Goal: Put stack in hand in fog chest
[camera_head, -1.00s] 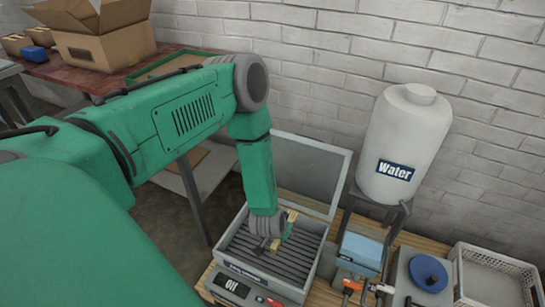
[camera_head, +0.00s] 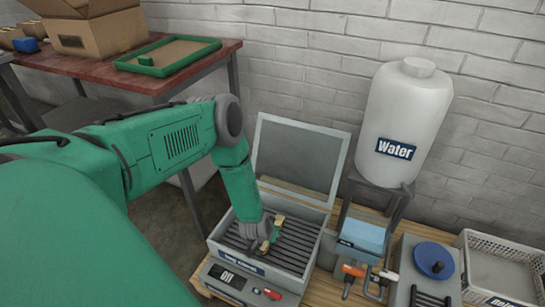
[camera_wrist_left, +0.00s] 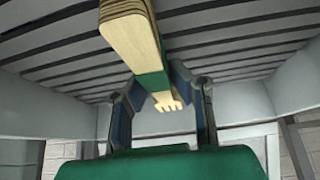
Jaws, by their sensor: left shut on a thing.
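The fog chest (camera_head: 228,262) is a grey open box with dark slats inside. Its lid (camera_head: 297,157) stands raised at the back. My left gripper (camera_head: 267,238) is inside the chest opening, over the slats. It is shut on a stack of pale wooden pieces (camera_wrist_left: 128,28) with a green band (camera_wrist_left: 152,80) around it. In the left wrist view the gripper's fingers (camera_wrist_left: 165,98) lie on both sides of the stack, and the forked ends show between them. The stack looks close to the slats (camera_wrist_left: 230,45); I cannot tell if it touches them. My right gripper is not in view.
Right of the chest are a blue-topped box (camera_head: 360,236), a white water tank (camera_head: 402,125) on a stand, a device with a blue disc (camera_head: 434,260) and a white basket (camera_head: 503,290). An "Off" panel (camera_head: 228,279) is in front. A red table (camera_head: 100,68) holds a cardboard box and green-rimmed tray.

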